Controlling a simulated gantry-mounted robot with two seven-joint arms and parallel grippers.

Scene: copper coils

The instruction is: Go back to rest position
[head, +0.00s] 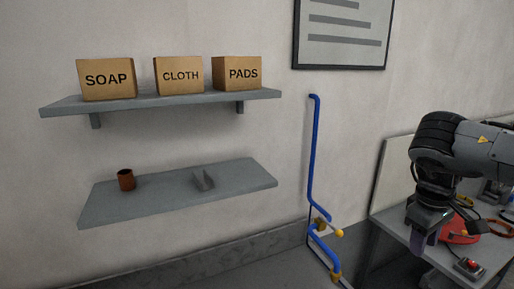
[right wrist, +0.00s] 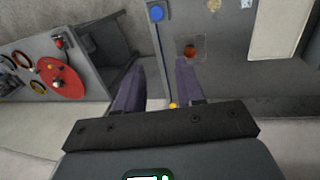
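My right gripper (head: 424,245) hangs fingers-down in front of the side table at the right of the head view. In the right wrist view its two purple fingers (right wrist: 160,75) stand apart with nothing gripped between them. A copper-brown cylinder (head: 126,180), perhaps a coil, stands upright on the left of the lower shelf (head: 105,207), far from this gripper. My left gripper and arm are not in the head view.
The upper shelf (head: 200,99) holds the SOAP (head: 107,80), CLOTH (head: 179,76) and PADS (head: 237,73) boxes. A blue pipe (head: 313,150) runs down the wall. The side table (head: 398,228) holds a red object (head: 460,230) and rings.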

